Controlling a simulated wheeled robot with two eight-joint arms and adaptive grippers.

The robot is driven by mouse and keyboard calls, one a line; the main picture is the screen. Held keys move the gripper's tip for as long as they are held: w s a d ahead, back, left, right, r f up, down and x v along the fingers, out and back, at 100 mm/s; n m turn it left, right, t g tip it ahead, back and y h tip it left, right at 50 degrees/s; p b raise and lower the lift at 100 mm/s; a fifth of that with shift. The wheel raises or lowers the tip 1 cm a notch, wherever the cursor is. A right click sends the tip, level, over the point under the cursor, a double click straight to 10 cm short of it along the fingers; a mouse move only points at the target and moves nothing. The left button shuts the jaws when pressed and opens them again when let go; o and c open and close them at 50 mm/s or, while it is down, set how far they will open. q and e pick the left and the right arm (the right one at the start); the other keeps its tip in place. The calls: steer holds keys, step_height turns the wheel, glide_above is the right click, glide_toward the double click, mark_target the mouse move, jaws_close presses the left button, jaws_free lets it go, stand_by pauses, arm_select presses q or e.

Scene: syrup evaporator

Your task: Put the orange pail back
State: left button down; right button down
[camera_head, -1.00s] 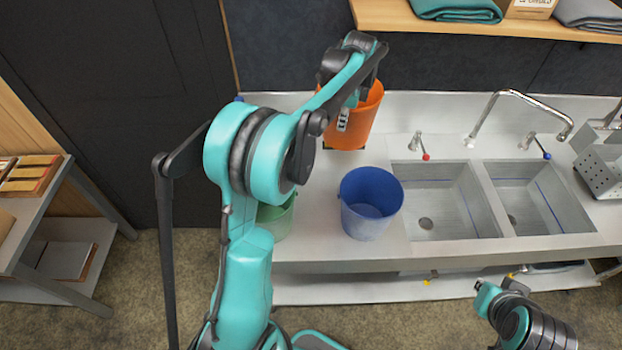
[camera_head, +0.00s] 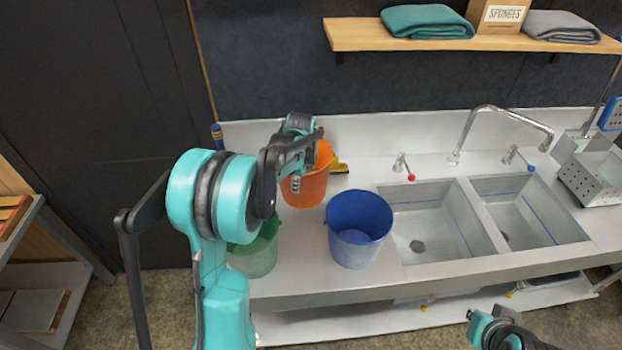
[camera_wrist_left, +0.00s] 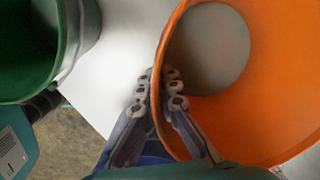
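The orange pail (camera_head: 310,182) stands upright at the back left of the counter, as far as I can tell touching it. My left gripper (camera_head: 297,182) is at its near left rim. In the left wrist view, the fingers (camera_wrist_left: 158,88) straddle the wall of the orange pail (camera_wrist_left: 225,115), one outside and one inside, and look closed on it. The pail seems empty, with a grey round bottom. My left arm hides part of its left side.
A blue pail (camera_head: 358,240) stands to the front right and a green pail (camera_head: 256,256) to the front left, partly behind my arm. The double sink (camera_head: 425,232) is to the right. A shelf (camera_head: 350,38) hangs above.

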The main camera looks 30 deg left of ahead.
arm_select(q)
step_height(320, 180, down, 6)
steer(key=s+a+b, duration=0.1)
steer(key=s+a, duration=0.1)
steer(key=shift+a, duration=0.3)
steer(key=shift+s, duration=0.1)
steer(key=shift+f, duration=0.15)
steer(key=c, duration=1.8)
jaws_free()
steer(key=shift+c, duration=0.2)
steer(key=shift+o, duration=0.6)
